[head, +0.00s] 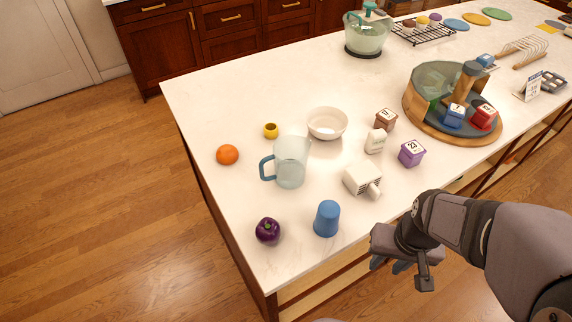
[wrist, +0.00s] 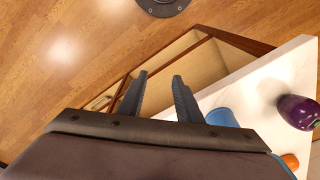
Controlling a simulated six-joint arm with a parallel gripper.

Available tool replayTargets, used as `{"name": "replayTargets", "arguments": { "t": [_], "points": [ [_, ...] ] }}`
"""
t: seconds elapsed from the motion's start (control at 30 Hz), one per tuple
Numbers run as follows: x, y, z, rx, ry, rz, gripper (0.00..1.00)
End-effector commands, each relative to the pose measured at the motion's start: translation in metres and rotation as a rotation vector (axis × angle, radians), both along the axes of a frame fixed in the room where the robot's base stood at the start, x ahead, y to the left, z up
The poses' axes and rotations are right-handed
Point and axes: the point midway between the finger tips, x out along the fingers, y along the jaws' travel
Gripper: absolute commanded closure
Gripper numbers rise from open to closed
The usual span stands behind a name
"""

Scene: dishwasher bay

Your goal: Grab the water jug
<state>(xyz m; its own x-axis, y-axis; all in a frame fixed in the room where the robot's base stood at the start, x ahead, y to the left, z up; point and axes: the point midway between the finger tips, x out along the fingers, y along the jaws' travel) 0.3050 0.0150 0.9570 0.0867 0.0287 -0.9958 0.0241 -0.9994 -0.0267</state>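The water jug (head: 292,163) is a clear pitcher with a teal handle on its left side. It stands upright on the white counter in the head view, left of centre.
Several small canisters and a round wooden tray (head: 411,113) are to the right.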

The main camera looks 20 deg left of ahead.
Motion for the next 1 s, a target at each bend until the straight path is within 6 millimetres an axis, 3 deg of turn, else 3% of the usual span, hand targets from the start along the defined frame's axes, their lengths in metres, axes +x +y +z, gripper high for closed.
{"name": "replayTargets", "arguments": {
  "t": [0.37, 0.47, 0.5, 0.6, 0.8, 0.9, 1.0],
  "points": [
    [0.123, 0.078, 0.043, 0.088, -0.471, 0.073, 0.68],
    [0.148, 0.105, 0.061, 0.099, -0.614, 0.123, 0.68],
    [0.156, 0.124, 0.071, 0.111, -0.683, 0.170, 0.68],
    [0.158, 0.179, 0.094, 0.168, -0.825, 0.324, 0.68],
    [0.129, 0.266, 0.119, 0.297, -0.973, 0.523, 0.68],
    [0.116, 0.291, 0.112, 0.334, -1.001, 0.525, 0.68],
    [0.110, 0.301, 0.098, 0.331, -1.019, 0.492, 0.68]
  ]
}}
